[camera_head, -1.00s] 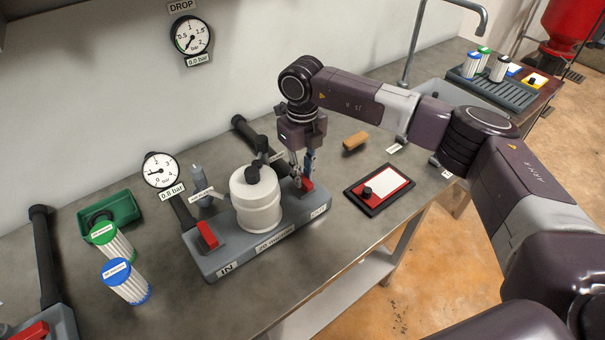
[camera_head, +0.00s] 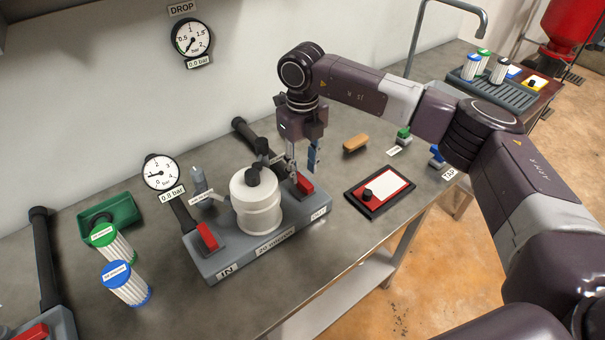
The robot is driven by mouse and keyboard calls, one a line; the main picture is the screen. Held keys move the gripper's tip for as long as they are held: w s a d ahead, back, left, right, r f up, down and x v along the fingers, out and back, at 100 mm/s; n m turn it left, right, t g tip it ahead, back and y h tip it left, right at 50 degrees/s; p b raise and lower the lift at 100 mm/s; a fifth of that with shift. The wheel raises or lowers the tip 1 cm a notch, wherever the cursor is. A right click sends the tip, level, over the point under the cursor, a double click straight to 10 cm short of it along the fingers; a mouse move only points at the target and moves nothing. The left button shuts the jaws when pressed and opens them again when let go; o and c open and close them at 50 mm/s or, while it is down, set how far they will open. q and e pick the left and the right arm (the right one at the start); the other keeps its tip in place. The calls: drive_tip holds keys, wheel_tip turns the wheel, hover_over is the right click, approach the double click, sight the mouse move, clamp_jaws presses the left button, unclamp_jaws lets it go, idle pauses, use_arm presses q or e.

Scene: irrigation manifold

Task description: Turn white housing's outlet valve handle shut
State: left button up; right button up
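The white housing (camera_head: 257,205) stands upright on a grey base block (camera_head: 240,262) marked IN at its left end. The outlet valve's red handle (camera_head: 305,185) is at the block's right end, by the OUT label. It points along the outlet pipe, roughly parallel to the red inlet handle (camera_head: 207,237) at the left end. My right gripper (camera_head: 303,171) points down just above and behind the outlet handle. Its fingers are apart with nothing seen between them; whether a fingertip touches the handle I cannot tell. My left gripper is out of view.
A pressure gauge (camera_head: 161,172) reads near 0.8 bar behind the block. Cartridges (camera_head: 125,283) and a green tray (camera_head: 110,217) are on the left. A red-and-white panel (camera_head: 380,191) with a black knob lies to the right, near a tan block (camera_head: 355,143).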

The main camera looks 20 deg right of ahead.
sight(303, 180)
wheel_tip(303, 180, up, 9)
idle(0.3)
idle(0.4)
